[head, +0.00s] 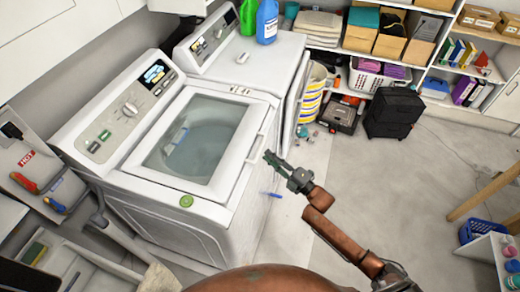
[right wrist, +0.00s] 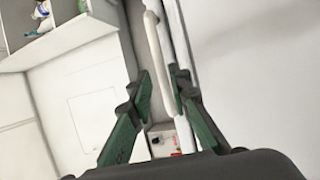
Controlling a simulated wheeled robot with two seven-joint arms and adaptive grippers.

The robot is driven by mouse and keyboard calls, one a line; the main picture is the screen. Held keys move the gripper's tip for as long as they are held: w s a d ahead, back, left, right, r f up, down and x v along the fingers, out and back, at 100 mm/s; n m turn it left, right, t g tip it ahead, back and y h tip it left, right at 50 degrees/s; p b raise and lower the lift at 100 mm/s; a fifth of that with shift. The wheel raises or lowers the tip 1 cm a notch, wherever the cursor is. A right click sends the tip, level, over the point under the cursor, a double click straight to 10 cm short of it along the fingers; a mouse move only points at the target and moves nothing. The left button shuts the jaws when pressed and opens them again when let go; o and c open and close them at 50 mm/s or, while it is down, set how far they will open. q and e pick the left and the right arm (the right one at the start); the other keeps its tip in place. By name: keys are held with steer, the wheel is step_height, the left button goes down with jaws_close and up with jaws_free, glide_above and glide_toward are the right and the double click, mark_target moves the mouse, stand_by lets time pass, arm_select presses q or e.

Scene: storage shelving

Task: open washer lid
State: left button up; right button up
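The white top-loading washer (head: 155,208) stands at the left in the head view. Its lid (head: 222,187) is down, with a dark glass window (head: 190,140) and a pale handle (head: 257,147) along its right edge. My right gripper (head: 272,158) is just to the right of that edge. In the right wrist view, a white bar-like handle (right wrist: 156,45) runs down between the fingers of my right gripper (right wrist: 163,84). The fingers are apart, and I cannot tell whether either touches the handle. My left gripper is not in view.
A second white machine (head: 250,75) stands behind the washer, with a blue bottle (head: 267,22) and a green bottle (head: 248,17) on top. Shelves line the back wall. A black case (head: 394,112) stands on the floor. The grey floor at right is mostly clear.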

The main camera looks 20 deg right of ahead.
mark_target(260, 148)
steer(key=x, duration=0.5)
steer(key=shift+w+a, duration=0.15)
steer(key=shift+w, duration=0.2)
steer(key=shift+c, duration=0.3)
jaws_close()
